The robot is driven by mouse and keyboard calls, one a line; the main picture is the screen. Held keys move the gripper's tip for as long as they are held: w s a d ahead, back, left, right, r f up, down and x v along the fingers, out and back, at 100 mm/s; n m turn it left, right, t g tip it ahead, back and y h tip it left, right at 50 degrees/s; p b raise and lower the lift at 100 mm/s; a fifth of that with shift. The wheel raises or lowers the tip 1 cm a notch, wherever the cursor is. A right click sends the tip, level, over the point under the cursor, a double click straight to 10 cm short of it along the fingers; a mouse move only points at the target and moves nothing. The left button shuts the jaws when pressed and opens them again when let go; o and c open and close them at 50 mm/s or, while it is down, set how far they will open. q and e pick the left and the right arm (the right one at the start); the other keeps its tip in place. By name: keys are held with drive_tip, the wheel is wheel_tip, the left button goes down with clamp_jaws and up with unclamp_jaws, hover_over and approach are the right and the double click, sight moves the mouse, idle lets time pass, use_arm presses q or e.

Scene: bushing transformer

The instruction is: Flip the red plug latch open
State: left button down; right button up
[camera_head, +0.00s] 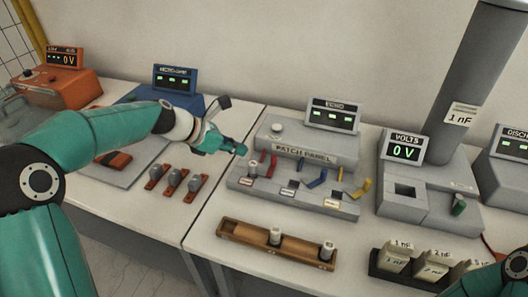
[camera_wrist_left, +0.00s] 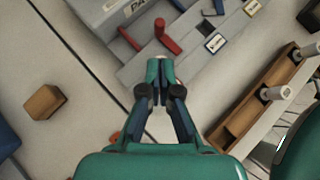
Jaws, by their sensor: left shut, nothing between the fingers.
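The red plug latch (camera_head: 271,166) is at the left end of the grey patch panel (camera_head: 338,205). In the left wrist view the red latch (camera_wrist_left: 166,42) lies just beyond my fingertips, with a second, thinner red piece (camera_wrist_left: 128,39) to its left. My left gripper (camera_head: 240,150) is shut and empty, close to the red latch at the panel's left end. The left wrist view shows its fingers (camera_wrist_left: 160,66) together; I cannot tell whether they touch the latch. Blue (camera_head: 317,180) and yellow (camera_head: 362,190) levers stand farther right. Only part of my right arm shows at bottom right; its gripper is out of view.
A wooden tray (camera_head: 240,233) with pale cylinders lies in front of the panel. A grey box with a VOLTS display (camera_head: 405,148) and a grey column stand to the right. A rack of labelled pieces (camera_head: 432,272) sits at the front right. Grey knobs on red bases (camera_head: 174,180) lie to the left.

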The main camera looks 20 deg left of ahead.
use_arm(q)
drive_tip(key=shift+s+a, duration=0.15)
drive_tip(key=shift+s, duration=0.05)
drive_tip(key=p+x, duration=0.1)
drive_tip(key=x, duration=0.8)
drive_tip(key=shift+w+f, duration=0.3)
